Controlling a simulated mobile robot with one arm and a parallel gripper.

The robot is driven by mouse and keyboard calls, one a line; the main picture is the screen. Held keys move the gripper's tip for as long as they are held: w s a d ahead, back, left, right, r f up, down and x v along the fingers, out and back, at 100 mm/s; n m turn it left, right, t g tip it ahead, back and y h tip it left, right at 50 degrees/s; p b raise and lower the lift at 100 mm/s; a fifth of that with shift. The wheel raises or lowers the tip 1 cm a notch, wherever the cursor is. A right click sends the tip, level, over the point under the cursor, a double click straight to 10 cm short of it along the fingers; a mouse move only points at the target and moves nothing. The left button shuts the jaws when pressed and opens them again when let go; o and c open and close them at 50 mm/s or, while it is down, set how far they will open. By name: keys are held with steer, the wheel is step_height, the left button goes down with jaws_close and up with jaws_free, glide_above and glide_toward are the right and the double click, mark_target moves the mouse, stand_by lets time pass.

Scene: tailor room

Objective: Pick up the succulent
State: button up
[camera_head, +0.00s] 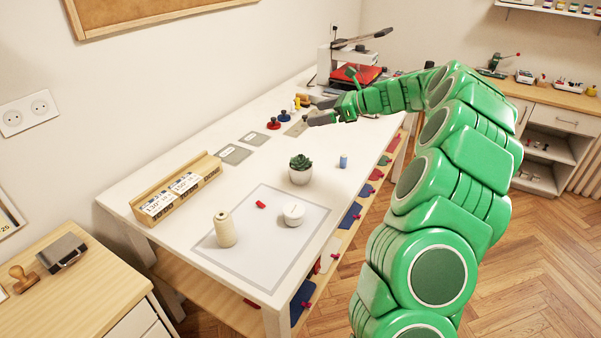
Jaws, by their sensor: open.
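The succulent (300,163) is a small green plant in a round white pot (300,177). It stands upright on the white table (261,182), near the middle, just behind the grey-bordered mat. My gripper (306,119) is at the end of my green arm, above the far part of the table, behind and apart from the succulent. It is open, with nothing visible between its fingers. The fingertips are small in this view.
A thread cone (225,229), a red piece (261,204) and a white round container (293,213) are on the mat (262,262). A blue spool (343,161) stands right of the succulent. A wooden holder (177,189) lies left. A heat press (350,65) stands at the far end.

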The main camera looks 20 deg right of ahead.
glide_toward(305, 169)
steer(key=w+a, duration=0.2)
steer(key=a, duration=0.1)
steer(key=shift+w+f, duration=0.25)
steer(key=shift+f, duration=0.1)
steer(key=shift+w+a+f, duration=0.15)
steer(key=shift+a+f, duration=0.1)
steer(key=shift+f, duration=0.15)
steer(key=shift+f+x, duration=0.2)
steer(key=shift+x, duration=3.35)
steer(key=shift+c, duration=0.3)
steer(key=c, duration=0.9)
steer(key=shift+c, duration=0.2)
